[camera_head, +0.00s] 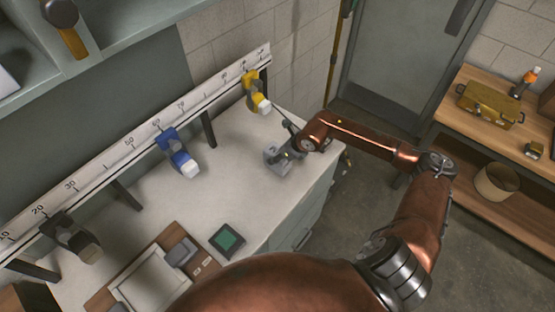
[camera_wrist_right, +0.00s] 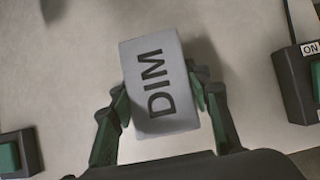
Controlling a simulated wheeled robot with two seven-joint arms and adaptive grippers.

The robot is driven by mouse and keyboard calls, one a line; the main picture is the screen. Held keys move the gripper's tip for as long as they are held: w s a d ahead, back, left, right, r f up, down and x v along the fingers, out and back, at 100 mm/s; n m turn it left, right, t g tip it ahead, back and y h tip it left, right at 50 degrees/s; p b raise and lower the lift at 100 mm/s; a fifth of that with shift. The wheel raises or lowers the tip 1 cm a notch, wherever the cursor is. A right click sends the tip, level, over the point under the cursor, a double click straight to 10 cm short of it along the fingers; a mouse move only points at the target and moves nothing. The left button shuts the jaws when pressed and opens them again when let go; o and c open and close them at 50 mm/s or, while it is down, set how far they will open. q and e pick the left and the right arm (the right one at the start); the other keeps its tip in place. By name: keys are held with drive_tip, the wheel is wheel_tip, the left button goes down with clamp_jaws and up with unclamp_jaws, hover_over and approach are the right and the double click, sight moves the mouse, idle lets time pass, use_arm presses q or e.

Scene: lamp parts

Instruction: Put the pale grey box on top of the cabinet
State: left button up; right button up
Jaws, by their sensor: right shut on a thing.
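The pale grey box (camera_wrist_right: 160,65), marked DIM, lies between the two green-padded fingers of my right gripper (camera_wrist_right: 165,112) in the right wrist view. The gripper is shut on it. In the head view my right gripper (camera_head: 287,150) is over the far right end of a pale worktop (camera_head: 225,165), with the box (camera_head: 271,156) at its tip. I cannot tell whether the box touches the surface below. Grey-green drawer fronts (camera_head: 303,238) show under the worktop; I cannot tell whether this is the cabinet. My left gripper is not in view.
A numbered rail (camera_head: 130,143) along the wall carries a yellow clamp (camera_head: 252,88), a blue clamp (camera_head: 179,152) and a dark one (camera_head: 70,234). A green-topped block (camera_head: 227,239) stands on the worktop. A wooden shelf unit (camera_head: 480,125) is at right. An ON-labelled block (camera_wrist_right: 295,85) is beside the gripper.

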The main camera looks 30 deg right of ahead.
wheel_tip(320, 180, down, 3)
drive_tip(key=shift+r, duration=0.1)
drive_tip(key=o, duration=1.3)
drive_tip(key=shift+v, duration=6.05)
drive_tip(key=shift+a, duration=0.15)
